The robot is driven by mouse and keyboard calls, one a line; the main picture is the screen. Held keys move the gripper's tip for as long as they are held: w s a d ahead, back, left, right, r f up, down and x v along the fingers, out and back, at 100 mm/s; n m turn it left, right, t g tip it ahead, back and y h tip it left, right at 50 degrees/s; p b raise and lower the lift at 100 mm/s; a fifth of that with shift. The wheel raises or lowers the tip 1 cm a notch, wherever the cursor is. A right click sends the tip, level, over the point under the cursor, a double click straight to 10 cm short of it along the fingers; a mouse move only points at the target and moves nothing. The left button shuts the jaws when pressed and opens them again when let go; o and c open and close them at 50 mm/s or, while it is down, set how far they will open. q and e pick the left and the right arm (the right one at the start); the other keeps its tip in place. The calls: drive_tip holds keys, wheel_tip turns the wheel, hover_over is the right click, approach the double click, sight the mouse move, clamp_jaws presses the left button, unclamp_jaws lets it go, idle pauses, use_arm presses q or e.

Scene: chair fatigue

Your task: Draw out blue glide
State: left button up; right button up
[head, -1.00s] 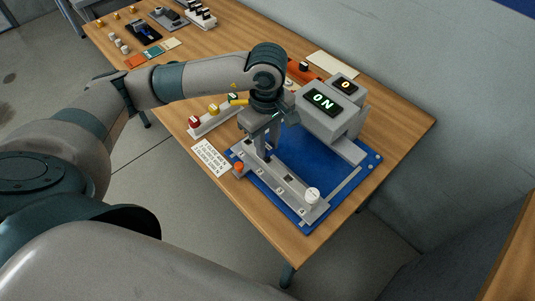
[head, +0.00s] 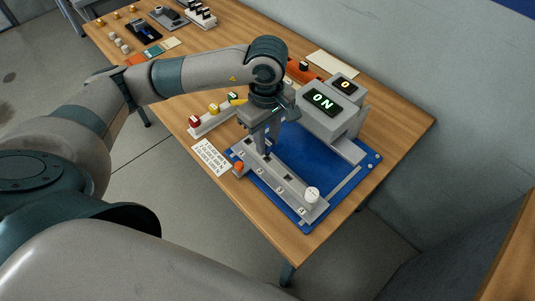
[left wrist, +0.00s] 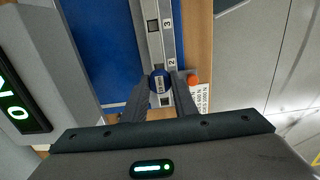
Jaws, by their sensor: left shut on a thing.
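My left gripper (left wrist: 160,88) is shut on the blue glide (left wrist: 159,80), which shows its round labelled top between the fingers in the left wrist view. In the head view my left gripper (head: 267,148) points down over the far end of the grey numbered rail (head: 287,187). A dark square socket shows beside the glide in the left wrist view. The fingers hide the glide's lower part, so I cannot tell how far it stands clear of the rail. A white glide (head: 312,194) stands at the rail's near end, by number 4. My right gripper is not in view.
The rail lies on a blue base (head: 308,158) beside a grey machine with a lit "ON" display (head: 323,101). An orange button (head: 239,167) and a printed card (head: 212,157) are at the left. A rack with red and yellow pieces (head: 212,118) stands behind.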

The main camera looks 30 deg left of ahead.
use_arm(q)
drive_tip(key=shift+r+p, duration=0.45)
drive_tip(key=shift+r, duration=1.55)
